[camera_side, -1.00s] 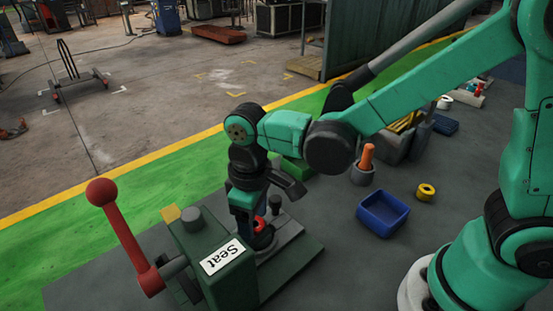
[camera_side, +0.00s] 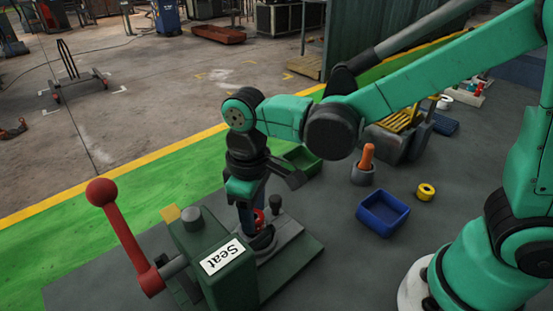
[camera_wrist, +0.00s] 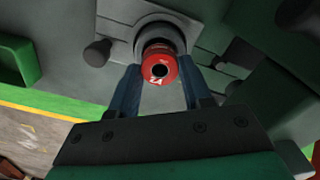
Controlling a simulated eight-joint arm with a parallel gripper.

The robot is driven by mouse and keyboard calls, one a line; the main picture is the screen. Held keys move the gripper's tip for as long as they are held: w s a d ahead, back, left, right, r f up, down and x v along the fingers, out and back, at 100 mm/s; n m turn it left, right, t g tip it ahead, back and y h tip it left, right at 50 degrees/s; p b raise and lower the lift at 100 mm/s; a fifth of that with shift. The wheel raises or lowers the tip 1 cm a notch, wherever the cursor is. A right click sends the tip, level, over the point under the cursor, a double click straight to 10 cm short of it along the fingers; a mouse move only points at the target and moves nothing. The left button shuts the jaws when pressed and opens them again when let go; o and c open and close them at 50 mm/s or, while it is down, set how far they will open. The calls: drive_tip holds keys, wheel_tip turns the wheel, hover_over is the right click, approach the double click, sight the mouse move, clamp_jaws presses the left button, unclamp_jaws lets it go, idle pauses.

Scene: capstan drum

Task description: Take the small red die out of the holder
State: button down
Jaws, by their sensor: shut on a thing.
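The small red die (camera_wrist: 159,66) is a short red cylinder with a dark centre hole and white marking. In the wrist view it sits between the two blue fingers of my gripper (camera_wrist: 159,72), which is shut on it. Behind it is the round opening of the grey holder (camera_wrist: 122,34). In the side view the die (camera_side: 259,218) shows partly behind the fingers of my gripper (camera_side: 254,222), just above the holder (camera_side: 285,241). I cannot tell whether its lower end is clear of the holder.
A green press body labelled "Seat" (camera_side: 222,257) with a red ball-ended lever (camera_side: 125,230) stands close on the left. A dark knob (camera_side: 275,203) rises beside the holder. A blue tray (camera_side: 383,214), yellow ring (camera_side: 426,192) and green tray (camera_side: 303,160) lie beyond.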

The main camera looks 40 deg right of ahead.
drive_tip(key=shift+r, duration=2.1)
